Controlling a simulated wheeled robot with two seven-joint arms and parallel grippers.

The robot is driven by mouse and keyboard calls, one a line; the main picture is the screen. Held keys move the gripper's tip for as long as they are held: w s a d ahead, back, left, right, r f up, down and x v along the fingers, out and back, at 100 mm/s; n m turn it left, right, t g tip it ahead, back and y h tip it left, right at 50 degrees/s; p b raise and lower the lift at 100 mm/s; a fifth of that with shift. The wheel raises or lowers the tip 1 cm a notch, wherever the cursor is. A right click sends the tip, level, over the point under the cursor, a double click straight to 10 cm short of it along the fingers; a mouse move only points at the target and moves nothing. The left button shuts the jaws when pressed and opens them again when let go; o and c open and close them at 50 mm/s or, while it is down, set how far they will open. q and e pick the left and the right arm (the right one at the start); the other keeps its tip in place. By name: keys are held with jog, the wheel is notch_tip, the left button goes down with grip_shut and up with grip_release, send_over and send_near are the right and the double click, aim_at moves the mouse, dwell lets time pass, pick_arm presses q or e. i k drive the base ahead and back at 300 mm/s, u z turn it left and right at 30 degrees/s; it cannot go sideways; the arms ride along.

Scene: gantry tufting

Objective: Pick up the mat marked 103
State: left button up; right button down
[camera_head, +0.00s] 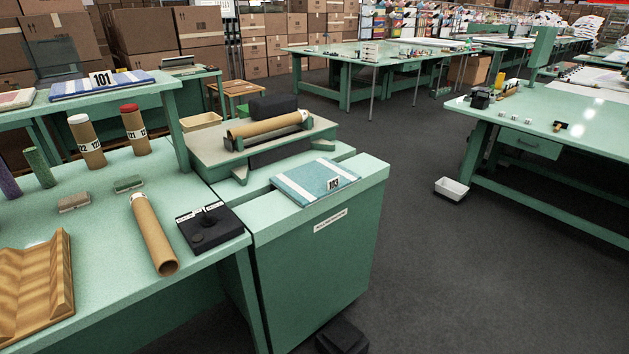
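The mat marked 103 (304,183) is a flat blue mat with white stripes and a white 103 label at its front right. It lies on the green top of a cabinet (318,255), near the cabinet's right part. Neither of my grippers shows in this view. Another mat, marked 101 (130,83), is blue and white and lies on a raised green shelf at the upper left.
A machine with a brown roll (268,124) stands just behind the mat. A lying cardboard tube (153,233), a black box (208,227) and a wooden tray (36,290) are on the left bench.

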aim_at(313, 182)
jog(key=z, duration=1)
jog(key=k, duration=1.3)
jog(key=z, duration=1.05)
jog(key=i, duration=3.1)
jog(key=u, duration=0.8)
jog(key=i, duration=1.3)
jog(key=u, duration=1.75)
jog(key=i, duration=0.95)
jog(key=u, duration=0.8)
